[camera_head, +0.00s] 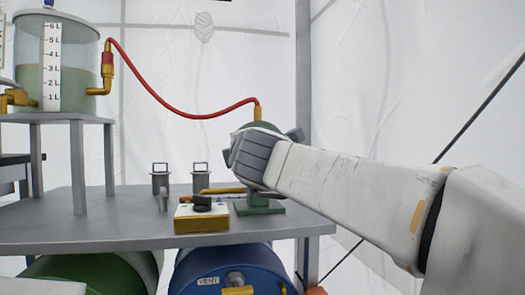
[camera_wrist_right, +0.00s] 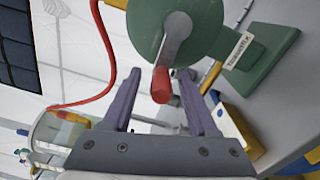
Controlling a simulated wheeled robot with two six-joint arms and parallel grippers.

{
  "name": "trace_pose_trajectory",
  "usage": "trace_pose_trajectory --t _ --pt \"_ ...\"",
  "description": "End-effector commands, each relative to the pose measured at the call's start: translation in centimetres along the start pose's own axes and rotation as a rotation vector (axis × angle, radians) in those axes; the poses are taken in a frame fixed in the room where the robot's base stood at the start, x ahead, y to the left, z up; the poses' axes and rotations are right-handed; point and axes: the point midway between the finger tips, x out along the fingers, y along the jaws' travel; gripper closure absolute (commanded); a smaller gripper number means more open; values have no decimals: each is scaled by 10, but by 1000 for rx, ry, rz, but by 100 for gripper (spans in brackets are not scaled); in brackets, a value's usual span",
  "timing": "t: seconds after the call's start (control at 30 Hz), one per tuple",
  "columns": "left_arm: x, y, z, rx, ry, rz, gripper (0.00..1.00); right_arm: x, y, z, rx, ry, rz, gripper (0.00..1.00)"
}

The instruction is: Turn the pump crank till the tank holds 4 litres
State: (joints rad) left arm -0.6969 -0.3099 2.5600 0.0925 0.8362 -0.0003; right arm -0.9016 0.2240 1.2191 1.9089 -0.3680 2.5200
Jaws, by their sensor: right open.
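The clear tank (camera_head: 62,88) stands on a grey stand at the upper left of the head view. Its white scale (camera_head: 52,65) runs from 1 L to 6 L, and the murky liquid seems to reach near the 3 L mark. The green pump (camera_wrist_right: 205,30) has a grey crank arm with a red handle (camera_wrist_right: 161,84). In the head view the pump's green base (camera_head: 258,206) shows below my right gripper (camera_head: 250,155), which hides the crank. In the wrist view my right gripper (camera_wrist_right: 160,74) is open, with the red handle between its fingers. My left gripper is not in view.
A red hose (camera_head: 185,113) links tank and pump. A yellow box with a black knob (camera_head: 202,220) and two small grey canisters (camera_head: 160,178) are on the grey table (camera_head: 110,222). Green and blue drums (camera_head: 215,270) lie below. The table's left part is clear.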

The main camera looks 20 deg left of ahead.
Motion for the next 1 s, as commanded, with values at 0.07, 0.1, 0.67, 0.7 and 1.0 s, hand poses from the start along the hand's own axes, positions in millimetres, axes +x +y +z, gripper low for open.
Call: trace_pose_trajectory --t 0.07,0.1,0.67,0.7,1.0 --pt "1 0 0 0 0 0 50 -2 0 0 0 0 0 41" --pt "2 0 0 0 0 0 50 -4 0 0 0 0 1 41" --pt "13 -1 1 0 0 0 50 -98 1 -1 0 2 2 41" --pt "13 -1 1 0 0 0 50 -101 0 -1 -1 1 1 41" --pt "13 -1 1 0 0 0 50 -106 0 0 0 0 0 41"
